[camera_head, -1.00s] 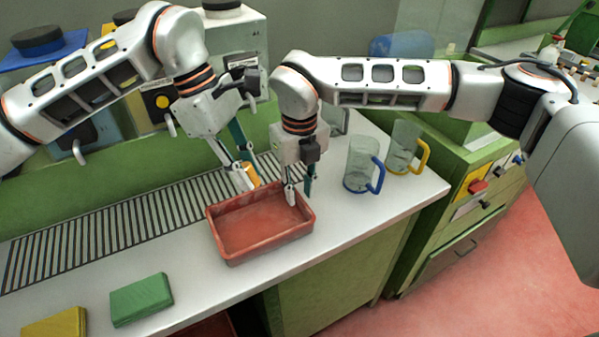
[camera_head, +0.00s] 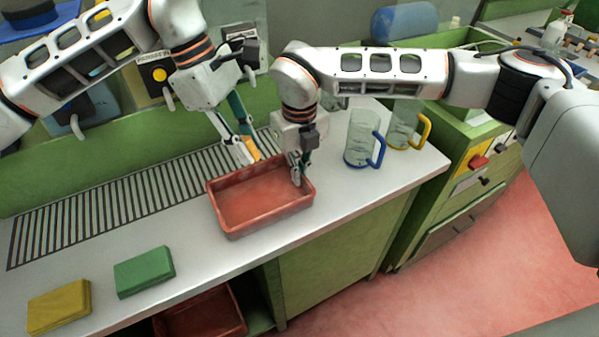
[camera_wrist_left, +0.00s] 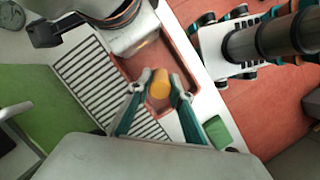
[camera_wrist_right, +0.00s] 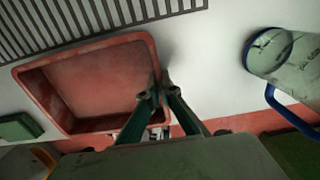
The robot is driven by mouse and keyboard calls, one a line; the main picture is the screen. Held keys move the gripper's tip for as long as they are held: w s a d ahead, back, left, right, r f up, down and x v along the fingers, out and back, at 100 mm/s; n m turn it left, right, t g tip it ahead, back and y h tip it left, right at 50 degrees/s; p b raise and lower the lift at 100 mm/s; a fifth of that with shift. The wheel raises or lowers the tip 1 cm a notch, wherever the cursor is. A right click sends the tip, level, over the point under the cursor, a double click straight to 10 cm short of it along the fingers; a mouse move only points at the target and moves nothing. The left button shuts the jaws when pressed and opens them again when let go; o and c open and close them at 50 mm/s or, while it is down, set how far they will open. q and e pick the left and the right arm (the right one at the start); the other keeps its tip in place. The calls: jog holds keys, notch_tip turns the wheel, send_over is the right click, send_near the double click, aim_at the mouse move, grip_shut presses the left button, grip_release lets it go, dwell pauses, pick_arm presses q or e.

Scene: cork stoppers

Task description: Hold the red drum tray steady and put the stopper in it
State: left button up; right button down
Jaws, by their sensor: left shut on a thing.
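The red drum tray (camera_head: 263,225) stands on the white counter, empty inside; it also shows in the right wrist view (camera_wrist_right: 60,88). My left gripper (camera_head: 249,156) is shut on the orange-yellow stopper (camera_head: 252,147), holding it at the tray's back edge in the head view. The stopper shows between the fingertips in the left wrist view (camera_wrist_left: 160,84). My right gripper (camera_head: 301,180) points down at the tray's right wall, one finger on each side of the rim. Its fingers are close together in the right wrist view (camera_wrist_right: 160,94); whether they press the wall is unclear.
A blue-handled mug (camera_head: 361,140) and a yellow-handled mug (camera_head: 402,122) stand right of the tray. A slatted grille (camera_head: 110,207) lies behind left. Green (camera_head: 144,271) and yellow (camera_head: 59,305) blocks lie at the front left. The counter between the tray and green block is clear.

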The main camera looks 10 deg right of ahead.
pick_arm(q)
jog(key=shift+f, duration=5.4)
jog(key=o, duration=0.8)
jog(key=shift+r, duration=0.15)
jog(key=v, duration=1.1)
jog(key=shift+a+r, duration=0.15)
jog(key=shift+r, duration=0.25)
pick_arm(e)
jog(key=c, duration=2.2)
grip_release()
jog(key=shift+r, duration=0.1)
